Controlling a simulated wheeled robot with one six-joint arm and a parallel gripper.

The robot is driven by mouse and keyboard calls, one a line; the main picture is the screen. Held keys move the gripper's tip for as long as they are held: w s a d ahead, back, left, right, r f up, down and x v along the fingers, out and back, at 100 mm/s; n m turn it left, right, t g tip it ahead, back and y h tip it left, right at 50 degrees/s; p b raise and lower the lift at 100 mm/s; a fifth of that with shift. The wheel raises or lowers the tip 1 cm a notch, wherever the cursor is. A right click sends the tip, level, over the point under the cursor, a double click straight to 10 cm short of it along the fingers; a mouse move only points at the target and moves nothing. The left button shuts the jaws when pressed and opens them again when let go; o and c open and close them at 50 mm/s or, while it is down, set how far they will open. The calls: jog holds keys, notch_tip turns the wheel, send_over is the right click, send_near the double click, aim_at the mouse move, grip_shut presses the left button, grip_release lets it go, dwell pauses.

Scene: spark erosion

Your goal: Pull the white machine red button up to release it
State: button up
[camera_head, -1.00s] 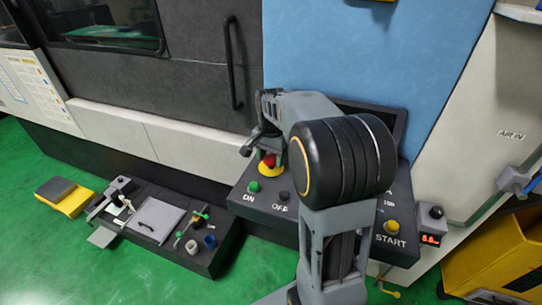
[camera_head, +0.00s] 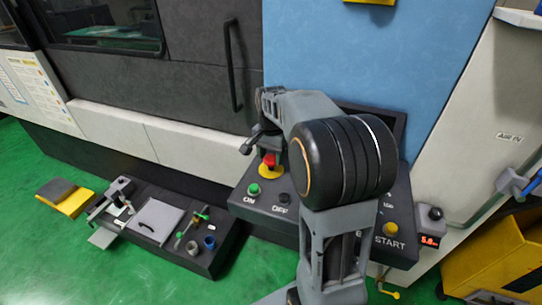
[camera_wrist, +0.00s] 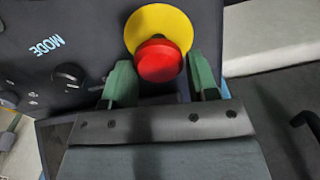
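The red button (camera_head: 268,159) sits above its yellow collar (camera_head: 270,172) on the dark control panel of the white machine. In the wrist view the red button (camera_wrist: 158,62) lies between my two fingers, in front of the yellow collar (camera_wrist: 160,22). My gripper (camera_wrist: 162,68) has one green finger close against each side of the button, with its gap about as wide as the button. It looks shut on it, though the contact is partly hidden. In the head view my arm covers much of the panel.
A green ON button (camera_head: 254,189), a dark OFF button (camera_head: 284,198) and a yellow START button (camera_head: 390,229) are on the same panel. A dark tray (camera_head: 192,262) with small tools is on the left. A door handle (camera_head: 233,65) is behind my arm.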

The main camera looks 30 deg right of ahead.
aim_at(271, 157)
jog(key=o, duration=0.4)
jog(key=shift+s, duration=0.1)
jog(key=shift+c, duration=0.2)
jog(key=shift+r, duration=0.1)
notch_tip(271, 157, up, 14)
jog(key=shift+f, duration=0.2)
dwell(0.5)
